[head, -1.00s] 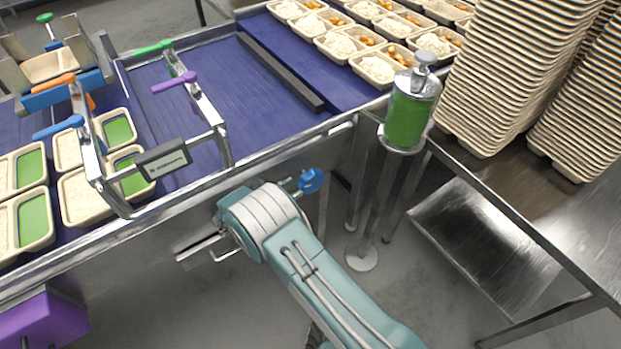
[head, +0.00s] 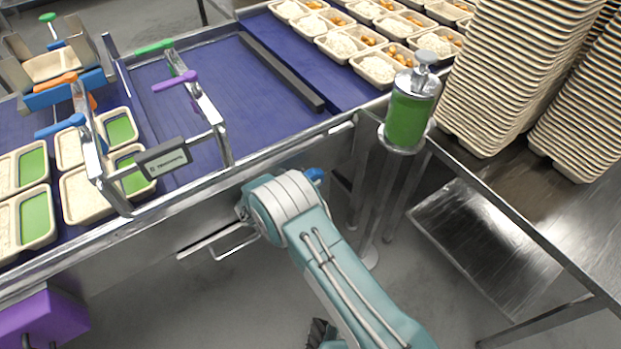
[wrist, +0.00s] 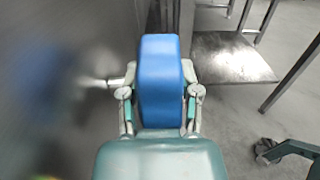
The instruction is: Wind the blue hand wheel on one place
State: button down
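In the wrist view the blue hand wheel (wrist: 160,52) stands edge-on in the middle, a thick rounded block. The fingers of my gripper (wrist: 160,84) lie on its two sides and appear to press on it. A pale metal shaft (wrist: 92,83) runs off to the left at the wheel's height, blurred. In the head view only a small blue piece of the wheel (head: 315,173) shows beyond my arm, below the conveyor's side. My gripper's fingers are hidden there behind my wrist.
The steel conveyor side (head: 225,185) runs just beyond my arm. A metal bar handle (head: 220,248) sticks out left of my wrist. A green-filled dispenser (head: 406,118) stands on a post to the right, near a steel table (head: 505,200).

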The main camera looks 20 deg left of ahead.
jog(key=shift+w+r, duration=0.2)
jog(key=shift+w+g+y, duration=0.1)
jog(key=shift+g+y, duration=0.6)
jog(key=shift+g, duration=0.1)
jog(key=shift+w+d+g+y, duration=0.1)
jog(key=shift+g+y, duration=1.2)
jog(key=shift+g, duration=0.3)
jog(key=c, duration=0.6)
grip_release()
jog(key=shift+f, duration=0.1)
jog(key=s+a, duration=0.8)
jog(key=s, duration=0.2)
jog(key=shift+a+r, duration=0.2)
jog(key=shift+a, duration=0.1)
